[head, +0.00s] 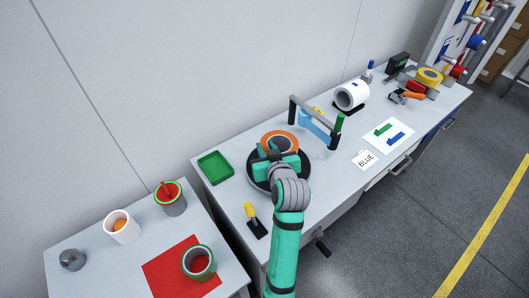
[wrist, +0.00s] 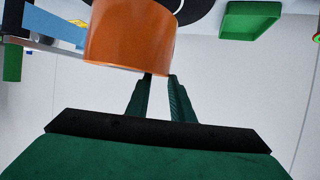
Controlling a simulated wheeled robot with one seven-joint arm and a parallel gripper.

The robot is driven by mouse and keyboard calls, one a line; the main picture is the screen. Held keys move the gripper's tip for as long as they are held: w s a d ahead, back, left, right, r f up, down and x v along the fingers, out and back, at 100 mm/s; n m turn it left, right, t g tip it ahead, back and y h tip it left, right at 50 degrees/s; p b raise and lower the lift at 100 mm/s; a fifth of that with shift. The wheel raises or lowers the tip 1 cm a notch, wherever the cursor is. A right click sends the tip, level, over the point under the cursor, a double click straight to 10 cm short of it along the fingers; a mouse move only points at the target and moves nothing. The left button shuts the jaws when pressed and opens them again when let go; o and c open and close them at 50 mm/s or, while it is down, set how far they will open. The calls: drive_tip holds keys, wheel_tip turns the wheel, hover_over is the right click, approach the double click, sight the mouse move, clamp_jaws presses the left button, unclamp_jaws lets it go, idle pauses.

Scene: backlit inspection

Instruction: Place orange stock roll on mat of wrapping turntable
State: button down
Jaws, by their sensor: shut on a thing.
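The orange stock roll (head: 283,138) is upright at the black round wrapping turntable (head: 254,173), over its far part in the head view. My gripper (head: 283,160) is shut on the roll at its near side. In the wrist view the roll (wrist: 130,35) fills the upper middle, with the fingertips (wrist: 155,77) at its edge and part of the dark turntable (wrist: 190,8) behind. My arm and gripper cover much of the mat. I cannot tell whether the roll touches the mat or hangs just above it.
A grey-and-blue frame with a green grip (head: 317,125) stands close right of the roll. A green tray (head: 215,167) lies left, and a yellow-handled tool (head: 253,218) in front. Cups stand on the left table.

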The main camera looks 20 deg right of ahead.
drive_tip(key=shift+w+d+f, duration=0.1)
drive_tip(key=shift+w+f, duration=0.1)
drive_tip(key=shift+f, duration=1.55)
drive_tip(key=shift+d, duration=0.1)
drive_tip(key=c, duration=1.5)
unclamp_jaws()
drive_tip(key=shift+f, duration=0.15)
drive_tip(key=shift+c, duration=0.2)
drive_tip(key=v, duration=1.2)
